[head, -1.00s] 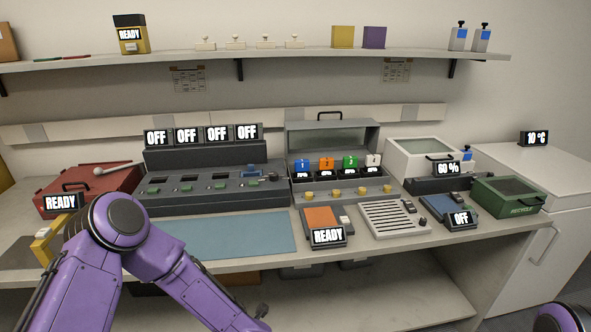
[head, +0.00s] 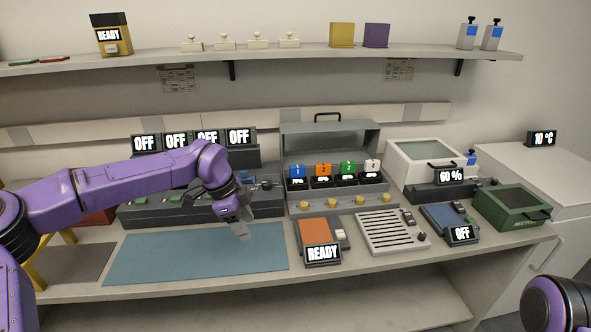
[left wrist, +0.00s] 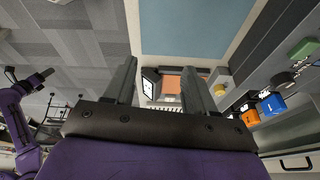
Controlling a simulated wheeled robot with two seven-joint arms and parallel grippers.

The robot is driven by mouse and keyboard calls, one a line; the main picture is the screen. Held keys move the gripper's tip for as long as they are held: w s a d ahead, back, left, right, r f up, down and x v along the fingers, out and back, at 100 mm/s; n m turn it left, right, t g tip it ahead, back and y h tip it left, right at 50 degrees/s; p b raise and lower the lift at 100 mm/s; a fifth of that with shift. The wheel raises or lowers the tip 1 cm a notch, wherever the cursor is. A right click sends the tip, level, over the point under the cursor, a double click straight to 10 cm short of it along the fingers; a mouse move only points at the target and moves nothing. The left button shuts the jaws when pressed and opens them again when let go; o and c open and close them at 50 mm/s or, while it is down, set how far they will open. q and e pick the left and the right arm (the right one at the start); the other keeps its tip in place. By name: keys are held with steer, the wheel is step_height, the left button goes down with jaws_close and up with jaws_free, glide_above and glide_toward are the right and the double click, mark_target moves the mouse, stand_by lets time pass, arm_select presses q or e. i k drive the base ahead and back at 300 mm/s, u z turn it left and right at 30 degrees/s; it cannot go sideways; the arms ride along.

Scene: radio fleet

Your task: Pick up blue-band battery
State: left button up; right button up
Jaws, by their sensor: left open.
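A blue block marked 1 (head: 297,171) stands at the left end of a row of coloured blocks in the grey rack; I take it for the blue-band battery, but its band is too small to make out. In the left wrist view a blue block (left wrist: 272,104) shows at the right, beside an orange one. My left gripper (head: 241,229) hangs over the back right part of the blue mat, left of the rack and apart from it. Its fingers (left wrist: 160,70) are spread with nothing between them.
Orange (head: 323,170), green (head: 348,168) and white (head: 372,166) blocks stand in the same row, with yellow knobs in front. The rack's lid (head: 330,140) is raised. A READY device (head: 318,231) sits in front. The blue mat (head: 180,257) is clear.

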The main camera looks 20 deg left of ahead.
mark_target(297, 172)
steer(key=z, duration=0.05)
steer(key=i, duration=1.15)
